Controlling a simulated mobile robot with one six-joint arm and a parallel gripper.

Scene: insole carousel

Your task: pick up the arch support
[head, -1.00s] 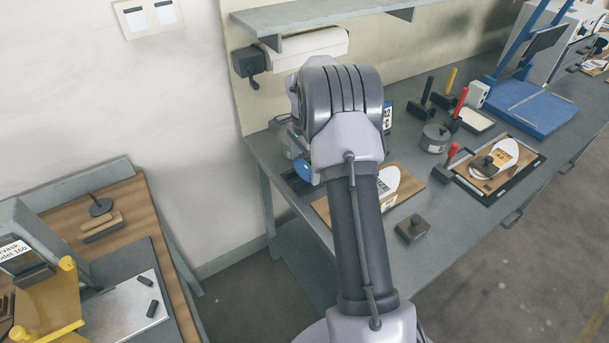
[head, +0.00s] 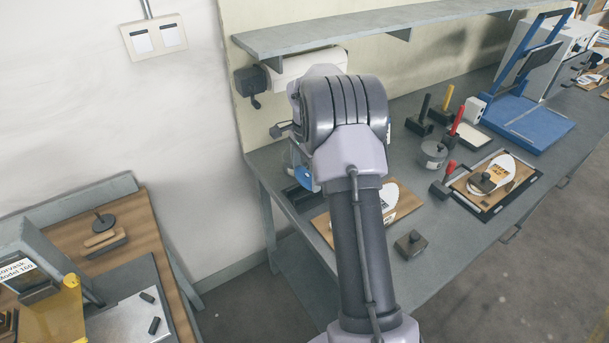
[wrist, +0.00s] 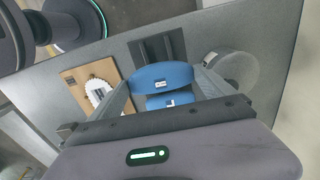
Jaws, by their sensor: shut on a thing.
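The arch support (wrist: 162,78) is a curved blue piece with a small white label, held between the two fingers of my gripper (wrist: 164,82) in the wrist view. A second blue labelled surface (wrist: 170,101) shows just below it, nearer the palm; I cannot tell whether it is part of the same piece. In the head view the blue arch support (head: 304,178) shows at the left of my arm, above a dark slotted holder (head: 301,197). My arm hides most of the gripper there. The holder also shows beyond the blue piece in the wrist view (wrist: 158,46).
A brown board (head: 317,227) with a white insole lies partly behind my arm. A dark block (head: 410,243) stands near the bench's front edge. Several hand tools, a round grey tin (head: 432,155) and a blue stand (head: 530,122) are to the right. A shelf (head: 340,32) overhangs the back.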

